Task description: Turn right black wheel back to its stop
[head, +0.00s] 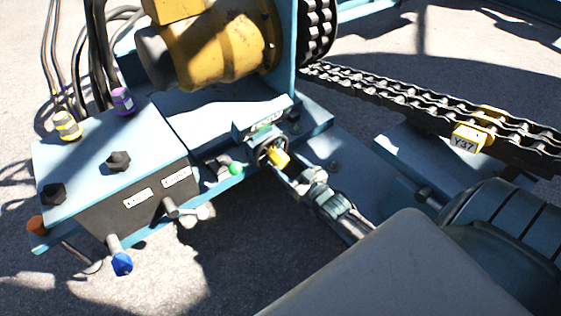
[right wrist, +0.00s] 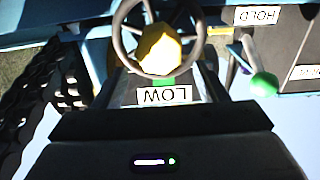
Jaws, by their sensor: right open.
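A small black spoked wheel (head: 272,152) sits at the end of the blue bench, below a labelled block. A yellow piece (head: 279,158) overlaps its lower right. In the right wrist view the wheel (right wrist: 199,38) is at the top, with the yellow piece (right wrist: 158,50) over its middle and an upside-down LOW label (right wrist: 164,95) below. My right gripper (head: 298,178) is open at the lower right of the wheel. Its fingertips are hard to make out, and I cannot tell whether they touch the wheel. My left gripper is not in view.
A blue control box (head: 95,165) with several knobs stands at the left. A green ball (head: 236,169) is close left of the wheel. A yellow drum-shaped housing (head: 215,50) is behind. A chain (head: 410,97) runs to the right with a yellow Y37 tag (head: 467,139).

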